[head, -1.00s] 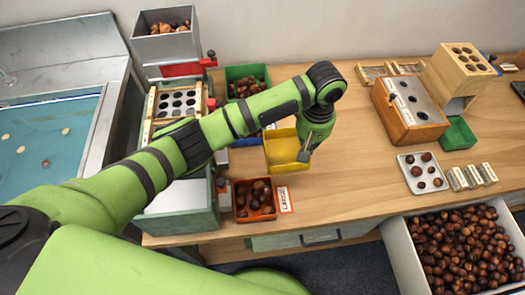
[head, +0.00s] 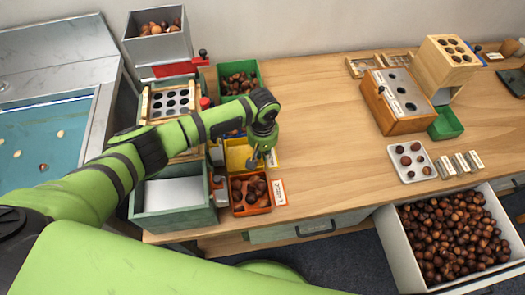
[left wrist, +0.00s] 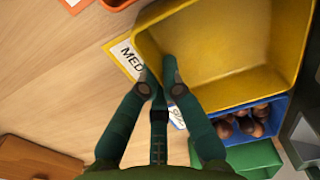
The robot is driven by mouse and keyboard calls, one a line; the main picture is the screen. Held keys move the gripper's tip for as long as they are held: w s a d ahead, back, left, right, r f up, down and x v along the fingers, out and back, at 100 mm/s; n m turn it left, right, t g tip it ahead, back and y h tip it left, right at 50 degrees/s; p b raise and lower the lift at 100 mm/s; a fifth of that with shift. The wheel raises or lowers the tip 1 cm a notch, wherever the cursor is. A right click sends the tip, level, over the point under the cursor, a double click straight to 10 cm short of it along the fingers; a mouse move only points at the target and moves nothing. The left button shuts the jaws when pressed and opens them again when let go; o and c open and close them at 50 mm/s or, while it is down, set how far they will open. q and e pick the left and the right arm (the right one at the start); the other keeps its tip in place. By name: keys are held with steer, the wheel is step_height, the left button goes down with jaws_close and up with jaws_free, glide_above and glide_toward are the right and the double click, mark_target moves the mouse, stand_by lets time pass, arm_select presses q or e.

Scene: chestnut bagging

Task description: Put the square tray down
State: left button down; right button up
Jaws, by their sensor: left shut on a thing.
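The square tray is the yellow tray (head: 237,151), which is empty. In the head view it sits in the row of trays, just behind the orange tray (head: 250,208). My left gripper (head: 255,163) is shut on its right-hand wall. In the left wrist view, the gripper fingers (left wrist: 160,88) straddle the rim of the yellow tray (left wrist: 225,50). A label reading MED (left wrist: 126,58) lies right beside that wall. I cannot tell whether the tray's base touches the table. My right gripper is not in view.
A blue tray with chestnuts (left wrist: 250,120) and a green tray (head: 238,72) stand behind the yellow one. A green-grey box (head: 145,208) and a sorter with a holed plate (head: 172,102) stand to the left. The table's middle (head: 320,130) is clear.

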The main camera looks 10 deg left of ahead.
arm_select(q)
steer(key=c, duration=1.4)
jaws_free()
step_height(320, 180, up, 12)
